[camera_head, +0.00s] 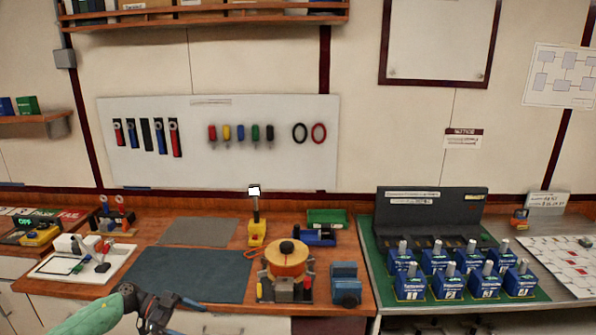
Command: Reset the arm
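My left arm, with a green sleeve, comes in at the bottom left. Its black gripper (190,318) is low in the view, in front of the wooden bench's front edge. Its fingers look spread apart, with nothing seen between them, and the lower finger is partly cut off by the picture's bottom edge. My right gripper is not in view. On the right, several blue breaker blocks (411,286) with grey levers stand in two rows on a green mat (379,270), before a dark panel (429,208).
A dark blue mat (185,273) lies on the wooden bench (345,246) by the gripper. An orange-topped device (287,258), a blue vise (346,283) and a yellow-based tool (257,233) stand right of it. A white board with parts (83,258) is at left.

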